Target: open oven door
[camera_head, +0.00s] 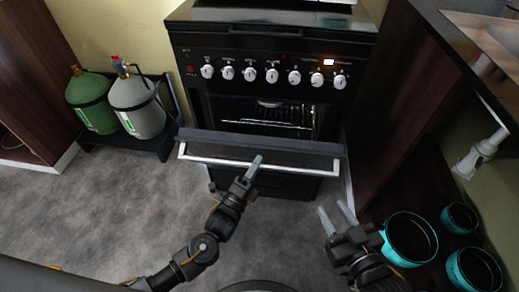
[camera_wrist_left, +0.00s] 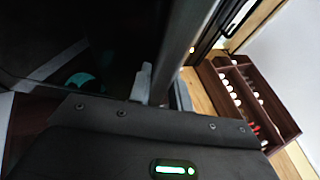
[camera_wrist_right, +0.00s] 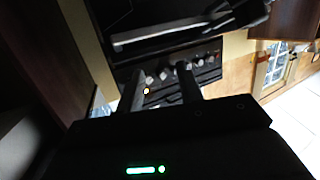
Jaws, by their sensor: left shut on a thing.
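The black oven (camera_head: 265,60) stands against the far wall with its door (camera_head: 262,143) tipped open toward me. The lit cavity with wire racks (camera_head: 275,112) shows above the door. The silver door handle (camera_head: 210,159) runs along the door's upper front edge. My left gripper (camera_head: 255,167) is shut on the handle near its middle. In the left wrist view the handle bar (camera_wrist_left: 183,45) passes between the fingers (camera_wrist_left: 161,90). My right gripper (camera_head: 336,212) is open and empty, in front of the oven's right side and apart from it. Its fingers (camera_wrist_right: 162,88) also show spread in the right wrist view.
A green gas bottle (camera_head: 90,102) and a grey one (camera_head: 138,105) stand on a black rack left of the oven. Teal pots (camera_head: 408,238) sit at the lower right beside a dark cabinet (camera_head: 395,95). Grey floor (camera_head: 110,205) is clear at the left front.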

